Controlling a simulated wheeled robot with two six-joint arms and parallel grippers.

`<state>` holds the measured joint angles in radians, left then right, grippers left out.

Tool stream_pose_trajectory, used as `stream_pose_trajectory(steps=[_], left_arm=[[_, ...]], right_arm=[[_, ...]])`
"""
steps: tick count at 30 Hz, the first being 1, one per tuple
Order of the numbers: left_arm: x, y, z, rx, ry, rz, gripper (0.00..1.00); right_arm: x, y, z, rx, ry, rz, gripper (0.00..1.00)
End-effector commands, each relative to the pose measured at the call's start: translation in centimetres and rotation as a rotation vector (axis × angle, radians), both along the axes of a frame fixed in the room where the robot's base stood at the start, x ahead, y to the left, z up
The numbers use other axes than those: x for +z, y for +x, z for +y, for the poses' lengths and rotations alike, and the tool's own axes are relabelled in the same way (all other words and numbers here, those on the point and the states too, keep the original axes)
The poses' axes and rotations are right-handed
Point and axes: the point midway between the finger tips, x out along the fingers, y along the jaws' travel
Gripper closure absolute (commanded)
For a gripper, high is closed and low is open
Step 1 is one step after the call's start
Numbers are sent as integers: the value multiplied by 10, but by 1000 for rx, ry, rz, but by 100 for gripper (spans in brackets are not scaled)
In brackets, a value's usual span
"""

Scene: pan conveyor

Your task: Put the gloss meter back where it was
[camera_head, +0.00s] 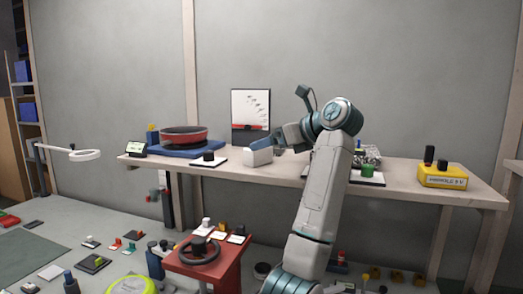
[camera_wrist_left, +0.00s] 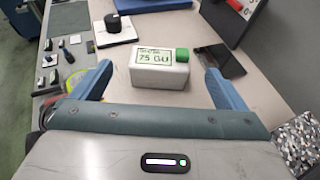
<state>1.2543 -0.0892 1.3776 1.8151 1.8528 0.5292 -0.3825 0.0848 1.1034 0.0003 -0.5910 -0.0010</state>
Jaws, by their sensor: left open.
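The gloss meter (camera_wrist_left: 145,64) is a small white box with a display reading 75 GU and a green knob at one end. It stands upright on the bench, and in the head view it is the white block (camera_head: 258,154) near the bench's middle. My left gripper (camera_wrist_left: 158,70) is open, with one blue finger on each side of the meter. The fingers appear apart from it. In the head view the left gripper (camera_head: 280,141) is just right of the meter, partly hidden by my arm. My right gripper is in neither view.
A black knob on a white plate (camera_wrist_left: 115,33) is beyond the meter. A dark flat pad (camera_wrist_left: 221,61) lies beside it. A red pan (camera_head: 183,134) sits on a blue base at the left, and a yellow box (camera_head: 443,176) stands at the right end. A panel (camera_head: 250,110) stands behind.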

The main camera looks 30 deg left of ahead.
Motion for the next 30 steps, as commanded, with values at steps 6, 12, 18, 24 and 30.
stream_pose_trajectory(steps=[6, 12, 18, 24, 30], left_arm=[[15, -5, -38, -2, -1, -1, 6], [22, -8, -53, 0, -1, 0, 6], [23, -9, -54, 1, -1, 1, 6], [23, -8, -54, 1, -1, 1, 6], [30, -8, -54, 1, 0, 0, 6]], right_arm=[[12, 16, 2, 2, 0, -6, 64], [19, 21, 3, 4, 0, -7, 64], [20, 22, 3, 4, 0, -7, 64], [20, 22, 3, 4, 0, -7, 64], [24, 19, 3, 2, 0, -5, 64]])
